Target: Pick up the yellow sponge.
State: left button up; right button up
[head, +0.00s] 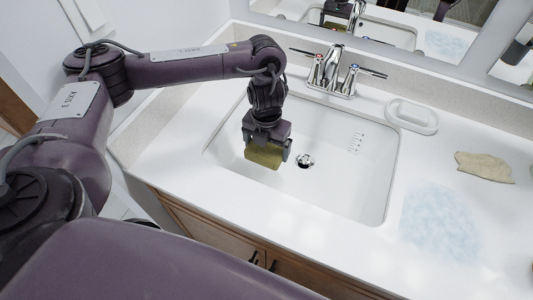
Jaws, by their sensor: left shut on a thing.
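The yellow sponge (263,156) is olive-yellow in this light and sits between the fingers of my left gripper (266,150). My left gripper points down and is shut on the sponge, over the left part of the white sink basin (340,180). The fingers cover part of the sponge's sides. From this one view I cannot tell whether the sponge touches the basin floor. My right gripper does not show.
A chrome faucet (334,68) with two handles stands behind the basin. A white soap dish (412,115) and a beige cloth (484,167) lie on the counter to the right. A bluish wet-looking patch (440,224) marks the counter at the front right. A mirror is behind.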

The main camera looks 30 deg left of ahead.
aim_at(267, 146)
pick_arm(q)
notch_tip(267, 146, up, 11)
jog(key=p, duration=0.2)
jog(key=shift+r+p, duration=0.15)
jog(key=shift+p, duration=0.15)
jog(key=o, duration=0.4)
jog(key=c, duration=0.3)
